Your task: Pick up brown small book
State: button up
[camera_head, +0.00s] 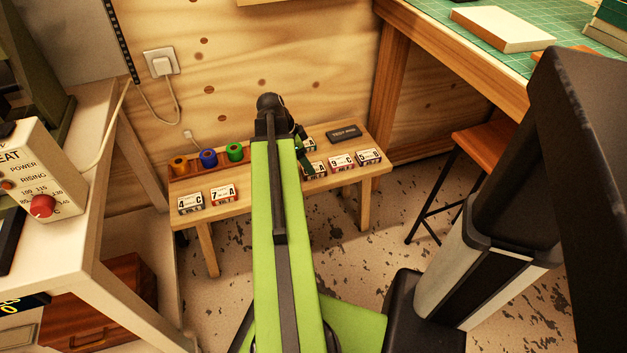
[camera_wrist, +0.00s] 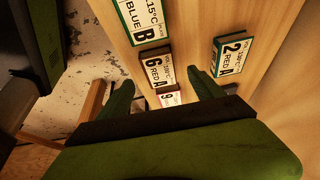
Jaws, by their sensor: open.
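Small book-like blocks with printed white labels lie on the low wooden bench (camera_head: 240,205). My gripper is open, with nothing visibly held. In the head view my gripper (camera_head: 303,150) is over the bench, mostly hidden behind my green arm.
Close to my gripper are a green-edged BLUE B block (camera_wrist: 144,17), a 2 RED A block (camera_wrist: 232,54) and a partly hidden 9 block (camera_wrist: 169,98). Foil rolls (camera_head: 208,157) and a black box (camera_head: 343,133) stand on the bench. A stool (camera_head: 480,145) is at right.

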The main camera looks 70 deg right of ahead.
jog(key=b+x, duration=0.5)
jog(key=shift+s+f, duration=0.1)
jog(key=shift+s, duration=0.15)
jog(key=shift+d+r, duration=0.1)
jog(key=shift+r, duration=0.1)
jog(key=c, duration=1.5)
jog(key=shift+r+p, duration=0.1)
jog(key=shift+p, duration=0.25)
notch_tip(320, 180, up, 5)
jog(key=p, duration=0.4)
jog(key=shift+p, duration=0.3)
jog(key=s+d+r+p, duration=0.2)
jog(key=s+r+p, duration=0.3)
jog(key=s, duration=0.6)
jog(key=shift+s+r+p, duration=0.25)
jog(key=shift+r+p, duration=0.15)
jog(key=shift+p, duration=0.2)
